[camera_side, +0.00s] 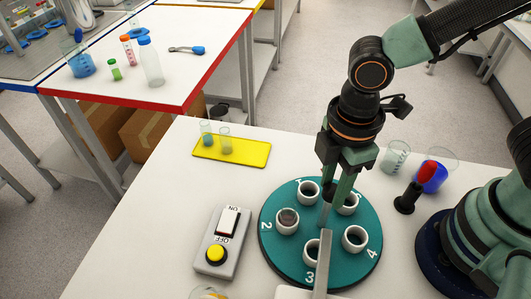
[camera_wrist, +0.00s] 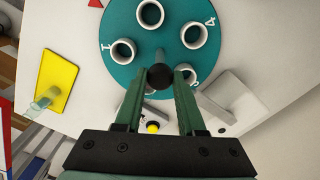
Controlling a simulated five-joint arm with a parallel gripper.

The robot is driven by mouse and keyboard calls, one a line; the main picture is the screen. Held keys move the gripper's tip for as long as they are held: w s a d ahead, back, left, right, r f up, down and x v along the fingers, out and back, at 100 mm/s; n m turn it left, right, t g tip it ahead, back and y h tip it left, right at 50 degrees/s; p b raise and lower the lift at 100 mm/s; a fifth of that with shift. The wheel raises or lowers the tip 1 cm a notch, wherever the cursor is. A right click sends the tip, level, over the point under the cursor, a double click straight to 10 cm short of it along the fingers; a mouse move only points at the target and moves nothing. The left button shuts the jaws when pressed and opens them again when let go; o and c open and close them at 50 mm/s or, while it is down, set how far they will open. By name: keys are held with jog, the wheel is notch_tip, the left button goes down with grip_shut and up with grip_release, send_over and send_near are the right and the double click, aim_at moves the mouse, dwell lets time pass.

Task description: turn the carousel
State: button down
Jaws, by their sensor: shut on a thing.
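The carousel (camera_side: 338,262) is a round teal disc with several white ring holders and printed numbers, lying on the white table. The holder by the 2 (camera_side: 288,217) has something brownish in it. My gripper (camera_side: 333,198) points down over the disc and is shut on the carousel's black knob (camera_wrist: 160,76), which tops a grey post at the middle. In the wrist view the carousel (camera_wrist: 165,45) lies beyond the fingers, with the 1 at left and the 4 at right. My fingers partly hide the holders behind them in the side view.
A grey switch box (camera_side: 222,242) with a yellow button is at left. A yellow tray (camera_side: 256,153) with small glass vessels lies behind. A beaker (camera_side: 394,158) and a red-topped black object (camera_side: 408,198) stand at right.

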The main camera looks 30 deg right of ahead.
jog(key=shift+r+n, duration=0.1)
jog(key=shift+n, duration=7.5)
jog(key=c, duration=0.5)
grip_release()
